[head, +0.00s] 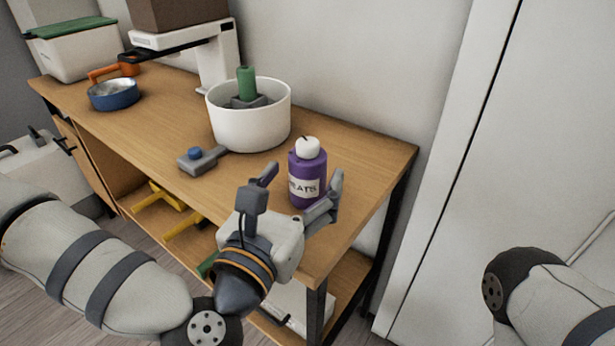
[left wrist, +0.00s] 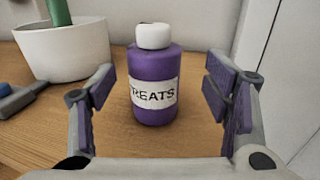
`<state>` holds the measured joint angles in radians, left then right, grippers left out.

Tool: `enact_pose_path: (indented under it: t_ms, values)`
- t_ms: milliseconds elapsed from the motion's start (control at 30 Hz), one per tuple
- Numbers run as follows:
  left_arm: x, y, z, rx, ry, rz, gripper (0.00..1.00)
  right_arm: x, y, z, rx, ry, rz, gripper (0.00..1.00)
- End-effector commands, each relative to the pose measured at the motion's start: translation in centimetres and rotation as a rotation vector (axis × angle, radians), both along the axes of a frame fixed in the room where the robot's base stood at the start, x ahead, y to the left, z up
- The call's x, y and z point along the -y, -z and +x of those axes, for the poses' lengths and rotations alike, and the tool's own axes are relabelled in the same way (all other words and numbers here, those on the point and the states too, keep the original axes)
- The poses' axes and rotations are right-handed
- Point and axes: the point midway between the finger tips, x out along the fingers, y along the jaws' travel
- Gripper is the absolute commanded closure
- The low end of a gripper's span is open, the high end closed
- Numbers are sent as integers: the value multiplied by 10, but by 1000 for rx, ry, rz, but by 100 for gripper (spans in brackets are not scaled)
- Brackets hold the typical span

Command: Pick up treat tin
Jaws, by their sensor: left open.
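The treat tin (head: 308,172) is a purple bottle with a white cap and a white label reading "TREATS" in part. It stands upright on the wooden table near its right end. My left gripper (head: 303,192) is open, its fingers pointing toward the tin. In the left wrist view the tin (left wrist: 154,80) stands ahead, centred between the two spread fingers (left wrist: 160,95), which do not appear to touch it. Part of my right arm shows at the right edge of the head view, but its gripper is out of view.
A white pot (head: 250,118) with a green item inside stands left of the tin. A grey tool with a blue knob (head: 198,160) lies near the front edge. A blue pan (head: 114,95) is farther left. A white wall is behind. Bare table lies right of the tin.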

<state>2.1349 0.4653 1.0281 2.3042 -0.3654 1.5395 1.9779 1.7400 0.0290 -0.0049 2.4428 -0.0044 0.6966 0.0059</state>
Motion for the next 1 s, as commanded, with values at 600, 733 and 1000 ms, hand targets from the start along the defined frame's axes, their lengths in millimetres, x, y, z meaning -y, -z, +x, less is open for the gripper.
enact_pose_path:
  t_ms: [600, 733, 1000]
  values:
    - [11, 6, 45, -1, 0, 3, 57, 0, -1, 0, 2, 0, 0, 53]
    - [11, 6, 45, -1, 0, 3, 86, 0, -1, 0, 1, 0, 0, 53]
    - [11, 5, 45, 0, 0, 2, 86, 0, -1, 0, 2, 0, 0, 53]
